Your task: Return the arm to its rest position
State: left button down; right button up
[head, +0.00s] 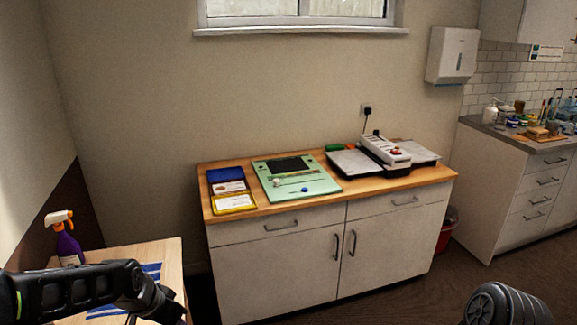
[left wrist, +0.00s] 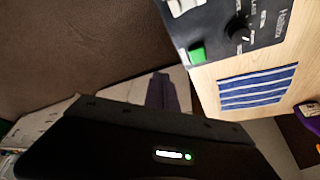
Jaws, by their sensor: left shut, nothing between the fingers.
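My left arm comes in at the bottom left of the head view, over the near end of a light wooden table (head: 172,262). My left gripper shows in the left wrist view (left wrist: 161,92) as dark fingers pressed together with nothing between them. It points past the table edge, over the brown floor and apart from the things on the table. Of my right arm only a dark rounded link shows at the bottom right of the head view; its gripper is out of sight.
A purple spray bottle (head: 67,246) and a blue-striped cloth (head: 152,271) are on the table. A dark control box (left wrist: 225,30) with a knob and green button sits near its edge.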

pick_arm(q)
jog(key=s+d+f+n+h, duration=0.1)
jog(key=s+d+f+n, duration=0.15)
jog(key=d+f, duration=0.5)
jog(key=s+d+f+n+h, duration=0.1)
jog(key=s+d+f+n, duration=0.3)
jog(key=f, duration=0.6)
jog(key=s+d+f+g, duration=0.1)
jog(key=s+d+f, duration=0.3)
jog(key=s, duration=0.4)
jog(key=s+d+f+g, duration=0.2)
jog(key=s+d+f, duration=0.2)
jog(key=s+f, duration=0.2)
jog(key=shift+s+f+m+g+h, duration=0.3)
jog(key=shift+s+f+m, duration=0.05)
jog(key=shift+s, duration=0.9)
jog(key=shift+r, duration=0.1)
